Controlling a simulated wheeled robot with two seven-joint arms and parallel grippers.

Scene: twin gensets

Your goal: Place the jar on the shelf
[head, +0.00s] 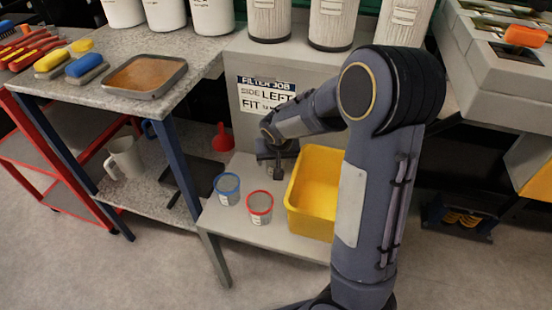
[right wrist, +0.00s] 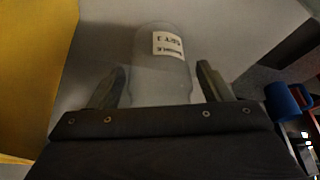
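A translucent pale jar (right wrist: 162,50) with a white printed label stands in front of my right gripper (right wrist: 161,68) in the right wrist view. The two fingers are spread on either side of it, with gaps showing between fingers and jar. In the head view my right gripper (head: 275,160) is low over the pale lower shelf (head: 232,226), left of the yellow bin (head: 318,190). The jar is hard to make out there beside the gripper. My left gripper is not in view.
A blue-rimmed cup (head: 227,189) and a red-rimmed cup (head: 260,207) stand in front of the gripper. A red funnel (head: 222,138) and a pitcher (head: 125,158) are to the left. A sign (head: 266,95) hangs behind. White canisters (head: 330,22) line the top.

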